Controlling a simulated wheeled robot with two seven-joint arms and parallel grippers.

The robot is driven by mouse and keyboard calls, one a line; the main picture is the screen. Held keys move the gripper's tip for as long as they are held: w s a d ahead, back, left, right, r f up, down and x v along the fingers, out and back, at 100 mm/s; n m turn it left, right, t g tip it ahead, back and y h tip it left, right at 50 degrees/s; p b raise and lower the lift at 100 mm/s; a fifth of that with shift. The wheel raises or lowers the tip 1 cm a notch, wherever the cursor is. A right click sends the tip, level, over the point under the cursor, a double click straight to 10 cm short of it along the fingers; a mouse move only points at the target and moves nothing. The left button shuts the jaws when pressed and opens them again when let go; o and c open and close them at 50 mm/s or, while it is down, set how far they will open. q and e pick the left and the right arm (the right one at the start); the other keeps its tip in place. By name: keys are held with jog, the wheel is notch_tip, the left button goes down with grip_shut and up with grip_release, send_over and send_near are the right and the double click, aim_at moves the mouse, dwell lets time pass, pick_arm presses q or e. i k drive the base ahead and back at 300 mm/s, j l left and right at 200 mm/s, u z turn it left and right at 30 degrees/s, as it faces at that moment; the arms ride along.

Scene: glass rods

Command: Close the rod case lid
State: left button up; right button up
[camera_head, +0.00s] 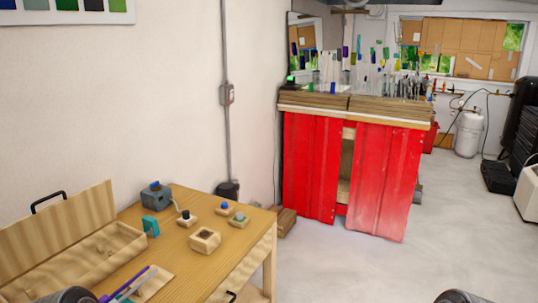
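The wooden rod case (112,258) stands on the table at the lower left. Its lid (58,228) is open and stands tilted up along the back of the case, with a black handle (48,201) at its top edge. The part of the case's inside that shows looks empty; its left end is cut off by the frame. Neither gripper shows. Only dark rounded parts of my arms appear at the bottom edge, one at the lower left and one right of centre.
The wooden table (190,262) also holds a purple rod (128,283) in front of the case, a grey-blue device (157,195), a teal block (151,226) and several small wooden blocks. A red cabinet (385,180) stands beyond. The grey floor right of the table is free.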

aim_at(26, 242)
jog(key=u, duration=1.35)
jog(key=k+l+z, duration=0.2)
jog(key=l, duration=0.15)
jog(key=l+z, duration=0.25)
jog(key=i+l, duration=0.05)
jog(key=l, duration=0.05)
